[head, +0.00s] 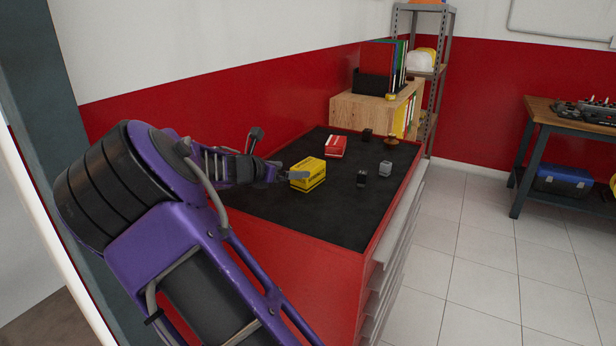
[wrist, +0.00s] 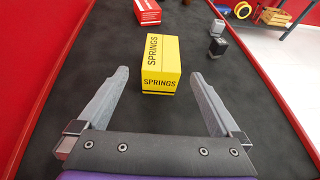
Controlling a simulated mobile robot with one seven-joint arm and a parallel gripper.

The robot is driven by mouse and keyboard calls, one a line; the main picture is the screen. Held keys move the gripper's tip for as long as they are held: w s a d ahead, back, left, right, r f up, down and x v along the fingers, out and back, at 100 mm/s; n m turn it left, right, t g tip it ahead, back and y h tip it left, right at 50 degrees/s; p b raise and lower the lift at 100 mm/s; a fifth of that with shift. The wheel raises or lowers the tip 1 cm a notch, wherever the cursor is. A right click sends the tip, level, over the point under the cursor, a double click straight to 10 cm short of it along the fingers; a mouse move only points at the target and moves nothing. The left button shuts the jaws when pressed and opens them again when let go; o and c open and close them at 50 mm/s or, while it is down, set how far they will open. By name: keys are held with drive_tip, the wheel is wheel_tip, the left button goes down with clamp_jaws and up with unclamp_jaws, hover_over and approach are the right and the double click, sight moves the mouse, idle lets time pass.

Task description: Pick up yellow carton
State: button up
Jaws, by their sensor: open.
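The yellow carton (head: 308,174) lies on the black top of the red cabinet (head: 300,264), near its left side. In the wrist view the carton (wrist: 161,62) carries the word SPRINGS on its top and its near end. My gripper (wrist: 158,80) is open, with one grey finger on each side of the carton's near end.
A red carton (head: 335,147) lies beyond the yellow one. Small dark and grey blocks (head: 361,179) stand to the right, with a brown knob-like item (head: 391,140) farther back. A wooden box (head: 370,112) with binders stands at the far end. A red wall runs along the left.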

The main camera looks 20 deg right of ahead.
sight(308, 169)
drive_tip(key=x, duration=0.9)
drive_tip(key=shift+d+b, duration=0.25)
drive_tip(key=shift+b, duration=0.05)
clamp_jaws()
